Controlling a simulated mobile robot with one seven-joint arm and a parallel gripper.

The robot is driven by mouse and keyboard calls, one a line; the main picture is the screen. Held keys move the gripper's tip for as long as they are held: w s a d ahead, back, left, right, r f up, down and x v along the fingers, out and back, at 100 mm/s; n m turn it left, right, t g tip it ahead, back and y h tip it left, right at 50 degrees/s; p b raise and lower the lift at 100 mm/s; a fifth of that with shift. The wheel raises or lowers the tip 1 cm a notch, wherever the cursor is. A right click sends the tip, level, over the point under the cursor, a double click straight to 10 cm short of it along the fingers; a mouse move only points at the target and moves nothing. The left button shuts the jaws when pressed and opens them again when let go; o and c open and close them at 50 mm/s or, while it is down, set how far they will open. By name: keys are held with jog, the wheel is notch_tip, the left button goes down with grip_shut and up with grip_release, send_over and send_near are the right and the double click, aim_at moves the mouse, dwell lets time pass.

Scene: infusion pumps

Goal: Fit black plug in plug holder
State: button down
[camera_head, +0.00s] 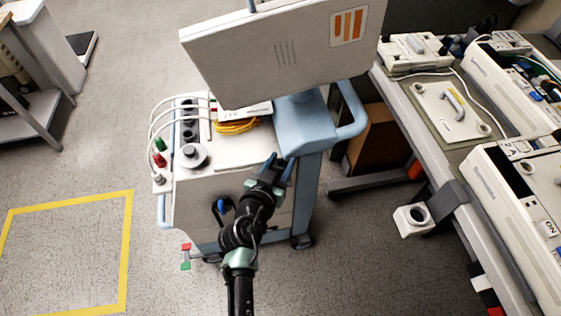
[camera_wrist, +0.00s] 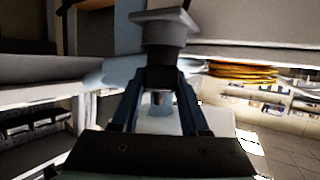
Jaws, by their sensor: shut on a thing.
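My gripper (camera_head: 279,170) is in front of the cart's near right corner, below the tilted monitor. In the wrist view its two dark fingers (camera_wrist: 160,105) are closed on the black plug (camera_wrist: 161,77), which has a wide grey flange or cap above it. In the head view the plug is hard to make out against the dark fingers. A white bracket with a round dark hole (camera_head: 413,219), which looks like a plug holder, juts from the bench edge at right. It is well apart from my gripper.
The cart top (camera_head: 233,158) carries a grey knob-like part (camera_head: 194,155), green and red plugs with white cables, and a coiled yellow cable (camera_head: 237,126). The monitor (camera_head: 285,55) overhangs it. The bench at right holds several pumps (camera_head: 510,200). Floor lies open between cart and bench.

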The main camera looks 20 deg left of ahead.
jog(key=shift+f+b, duration=0.65)
jog(key=shift+b, duration=0.1)
jog(key=shift+c, duration=1.7)
grip_release()
jog(key=v, duration=1.3)
